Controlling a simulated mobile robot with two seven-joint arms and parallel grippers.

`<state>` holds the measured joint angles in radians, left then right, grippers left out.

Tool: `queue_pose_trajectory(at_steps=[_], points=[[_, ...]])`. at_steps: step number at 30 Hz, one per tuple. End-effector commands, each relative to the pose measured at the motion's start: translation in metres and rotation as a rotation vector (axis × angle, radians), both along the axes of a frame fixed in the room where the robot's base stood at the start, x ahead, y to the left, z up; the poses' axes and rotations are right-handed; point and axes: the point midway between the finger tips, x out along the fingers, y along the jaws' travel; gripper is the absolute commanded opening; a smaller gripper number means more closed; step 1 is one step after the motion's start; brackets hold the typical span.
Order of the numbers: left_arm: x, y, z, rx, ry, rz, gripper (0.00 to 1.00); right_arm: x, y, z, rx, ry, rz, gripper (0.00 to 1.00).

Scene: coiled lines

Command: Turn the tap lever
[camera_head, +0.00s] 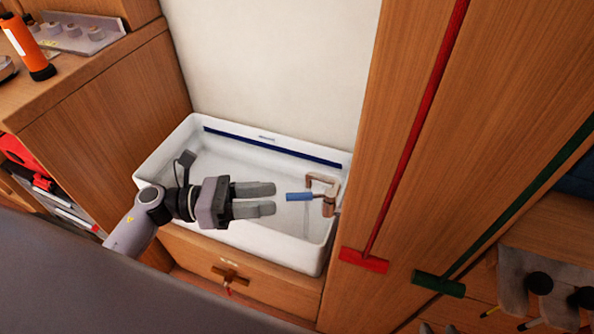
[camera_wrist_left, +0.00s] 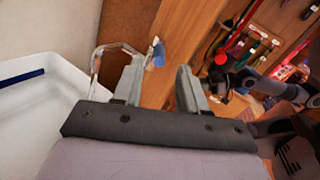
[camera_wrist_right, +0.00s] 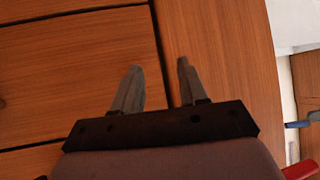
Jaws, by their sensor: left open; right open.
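The tap (camera_head: 326,193) is copper-coloured and stands at the right end of the white sink (camera_head: 178,137). Its blue lever (camera_head: 299,197) points left over the basin. My left gripper (camera_head: 275,199) is open and empty above the sink, its fingertips pointing at the lever, a short gap to the left of it. In the left wrist view the tap (camera_wrist_left: 97,62) and the blue lever (camera_wrist_left: 159,54) show beyond the fingers (camera_wrist_left: 160,78). My right gripper (camera_wrist_right: 156,75) is open and empty in front of wooden panels; it is not in the head view.
A red-handled squeegee (camera_head: 364,260) and a green one (camera_head: 438,284) lean on the wooden panel right of the sink. A drawer (camera_head: 200,256) sits below the sink.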

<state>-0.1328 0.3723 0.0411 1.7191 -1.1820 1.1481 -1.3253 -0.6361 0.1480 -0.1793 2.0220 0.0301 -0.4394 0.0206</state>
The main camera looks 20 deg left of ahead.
Motion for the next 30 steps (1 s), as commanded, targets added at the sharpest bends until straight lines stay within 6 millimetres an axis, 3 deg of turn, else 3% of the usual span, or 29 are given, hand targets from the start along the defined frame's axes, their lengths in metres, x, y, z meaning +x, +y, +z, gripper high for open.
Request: queue_pose_trajectory(at_steps=[5, 18, 28, 29, 30], points=[[0.001, -0.006, -0.001, 0.036, -0.030, -0.025, 0.42, 0.000, -0.001, 0.002, -0.002, 0.001, -0.001, 0.43], [0.023, -0.061, -0.001, 0.032, -0.026, -0.022, 0.42, -0.004, -0.003, 0.008, -0.008, 0.002, -0.001, 0.43], [0.025, -0.065, -0.002, 0.034, -0.026, -0.022, 0.42, -0.003, -0.003, 0.008, -0.009, 0.001, -0.002, 0.43], [0.025, -0.065, -0.002, 0.034, -0.025, -0.022, 0.39, -0.003, -0.003, 0.008, -0.009, 0.001, -0.002, 0.43], [0.025, -0.065, -0.002, 0.034, -0.025, -0.022, 0.26, -0.003, -0.003, 0.008, -0.009, 0.001, -0.002, 0.43]])
